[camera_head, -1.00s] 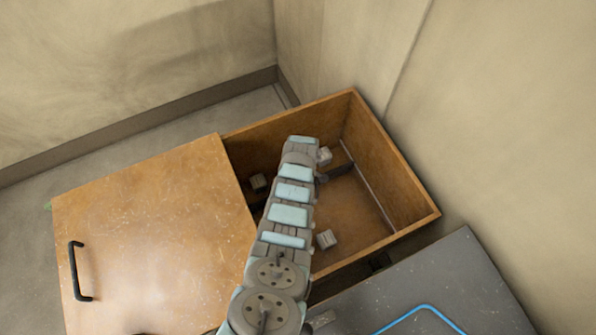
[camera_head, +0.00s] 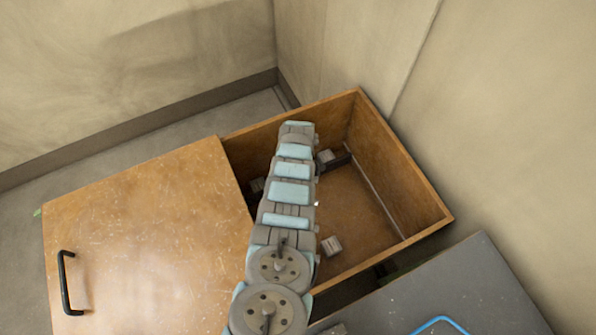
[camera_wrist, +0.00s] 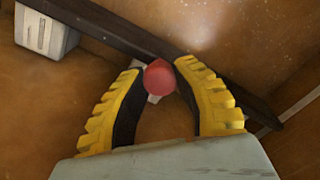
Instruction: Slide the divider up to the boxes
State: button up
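The divider is a dark bar (camera_wrist: 120,38) running diagonally across the wrist view, with a red knob (camera_wrist: 159,78) on it. A short dark piece of it shows right of my arm in the head view (camera_head: 341,160). My gripper (camera_wrist: 161,74) has its yellow fingertips closed in on both sides of the knob. A pale box (camera_wrist: 46,33) sits at the bar's edge, touching or nearly so. In the head view, small grey boxes lie by the bar (camera_head: 326,156), left of my arm (camera_head: 257,185) and toward the front (camera_head: 331,246). My arm hides the divider's middle and the gripper there.
These lie inside a wooden crate (camera_head: 412,170) with raised walls. A wooden cover (camera_head: 150,235) with a black handle (camera_head: 66,283) spans the left. A pale rail (camera_head: 378,195) runs along the right inside. A grey surface (camera_head: 440,290) is in front.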

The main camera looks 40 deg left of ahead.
jog(key=o, duration=0.5)
jog(key=shift+d+f, duration=0.1)
jog(key=shift+r, duration=0.3)
jog(key=shift+w+r, duration=0.1)
jog(key=shift+r, duration=2.75)
notch_tip(320, 180, up, 4)
jog(key=shift+f, duration=0.1)
jog(key=shift+r, duration=1.05)
